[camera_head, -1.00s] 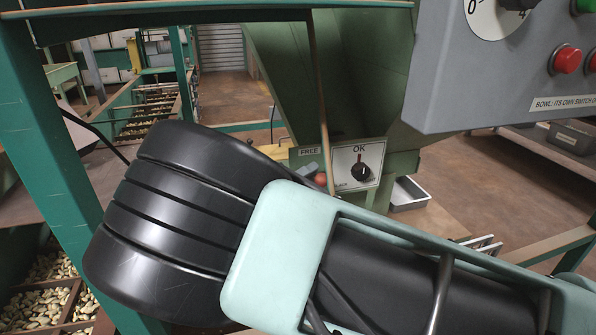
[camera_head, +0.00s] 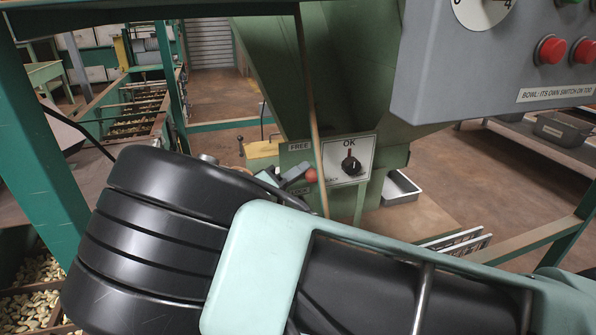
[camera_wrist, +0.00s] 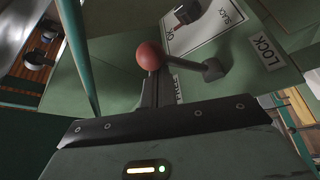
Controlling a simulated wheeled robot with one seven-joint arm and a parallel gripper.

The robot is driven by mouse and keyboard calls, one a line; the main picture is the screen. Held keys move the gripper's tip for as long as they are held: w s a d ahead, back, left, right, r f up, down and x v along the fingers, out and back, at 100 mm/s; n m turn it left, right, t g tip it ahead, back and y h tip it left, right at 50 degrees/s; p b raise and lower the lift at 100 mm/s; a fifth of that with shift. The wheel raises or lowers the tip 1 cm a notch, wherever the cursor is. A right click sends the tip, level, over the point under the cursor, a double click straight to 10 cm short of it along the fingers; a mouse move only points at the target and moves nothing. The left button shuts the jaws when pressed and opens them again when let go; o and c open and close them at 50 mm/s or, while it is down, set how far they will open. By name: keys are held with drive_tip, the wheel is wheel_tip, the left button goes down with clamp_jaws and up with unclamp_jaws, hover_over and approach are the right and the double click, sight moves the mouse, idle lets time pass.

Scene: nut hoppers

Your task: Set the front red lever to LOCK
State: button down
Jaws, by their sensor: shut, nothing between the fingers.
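The front red lever has a red ball knob (camera_head: 311,175) on a grey arm, beside a FREE label (camera_head: 300,146) above it; a lower label is partly hidden. In the wrist view the knob (camera_wrist: 150,55) stands left of the lever's pivot (camera_wrist: 213,70). The LOCK label (camera_wrist: 265,50) is right of the pivot, and the FREE label (camera_wrist: 178,90) is partly hidden below. My gripper (camera_wrist: 150,92) is shut and empty, its fingertips just below the knob in that view. I cannot tell whether they touch it. In the head view my arm hides most of the gripper.
A white plate with a black dial (camera_head: 351,166) marked OK is right beside the lever. A thin brown post (camera_head: 308,90) crosses in front of the hopper. A grey control box (camera_head: 450,90) with red buttons hangs at upper right. A green frame post (camera_head: 40,150) stands at left.

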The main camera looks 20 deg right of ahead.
drive_tip(key=shift+f, duration=0.15)
wheel_tip(320, 180, down, 7)
drive_tip(key=m+g+h+b, duration=0.4)
drive_tip(key=m+g+b, duration=0.2)
drive_tip(key=m, duration=0.8)
drive_tip(key=shift+s+m+b, duration=0.4)
drive_tip(key=shift+b, duration=0.15)
drive_tip(key=shift+g, duration=0.4)
